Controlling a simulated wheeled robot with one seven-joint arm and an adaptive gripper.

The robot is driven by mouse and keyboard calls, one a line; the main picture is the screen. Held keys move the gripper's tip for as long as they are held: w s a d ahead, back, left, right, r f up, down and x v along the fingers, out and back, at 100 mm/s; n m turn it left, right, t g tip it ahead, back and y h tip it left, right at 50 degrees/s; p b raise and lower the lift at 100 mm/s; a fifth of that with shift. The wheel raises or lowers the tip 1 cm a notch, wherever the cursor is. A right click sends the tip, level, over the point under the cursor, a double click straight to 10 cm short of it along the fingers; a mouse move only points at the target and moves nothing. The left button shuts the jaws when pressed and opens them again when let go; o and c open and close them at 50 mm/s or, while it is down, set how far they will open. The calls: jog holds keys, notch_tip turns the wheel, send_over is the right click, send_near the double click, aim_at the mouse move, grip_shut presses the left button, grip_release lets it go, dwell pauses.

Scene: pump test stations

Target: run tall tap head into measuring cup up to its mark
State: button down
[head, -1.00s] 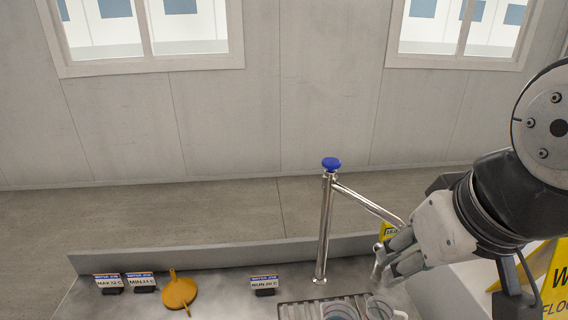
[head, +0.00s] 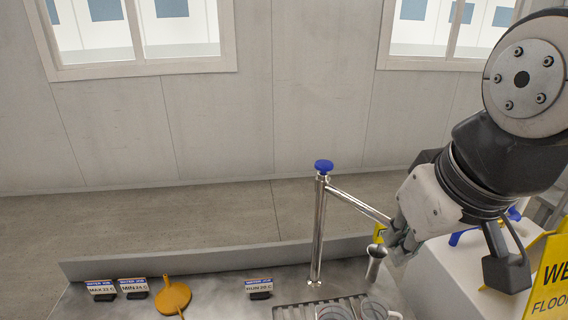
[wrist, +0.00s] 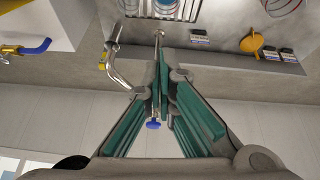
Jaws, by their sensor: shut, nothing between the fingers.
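The tall tap (head: 318,235) is a chrome post with a blue knob (head: 324,166) and a side arm ending in a down-turned spout (head: 375,265). In the wrist view the blue knob (wrist: 153,124) shows between my fingers and the bent spout (wrist: 115,70) is to their left. My gripper (head: 402,245) is shut and empty, close to the end of the tap arm; I cannot tell whether it touches. Clear round vessels (head: 372,308) stand on the drain grid at the bottom edge, cut off. One may be the measuring cup, but no mark is readable.
Labels reading max 22 C (head: 101,289), min 24 C (head: 133,287) and run 20 C (head: 259,287) stand on the counter, near an orange funnel-like piece (head: 173,298). A yellow wet floor sign (head: 545,285) and a blue-handled valve (wrist: 35,47) are at the side.

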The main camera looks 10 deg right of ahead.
jog(key=w+r+n+g, duration=0.1)
jog(key=w+r+n, duration=0.4)
jog(key=w+r, duration=0.35)
notch_tip(320, 180, up, 2)
jog(key=n+g, duration=0.4)
jog(key=n, duration=0.8)
send_over(325, 164)
jog(key=shift+f, duration=0.1)
notch_tip(325, 164, down, 14)
jog(key=p, duration=0.3)
jog(key=shift+f, duration=0.95)
dwell(0.4)
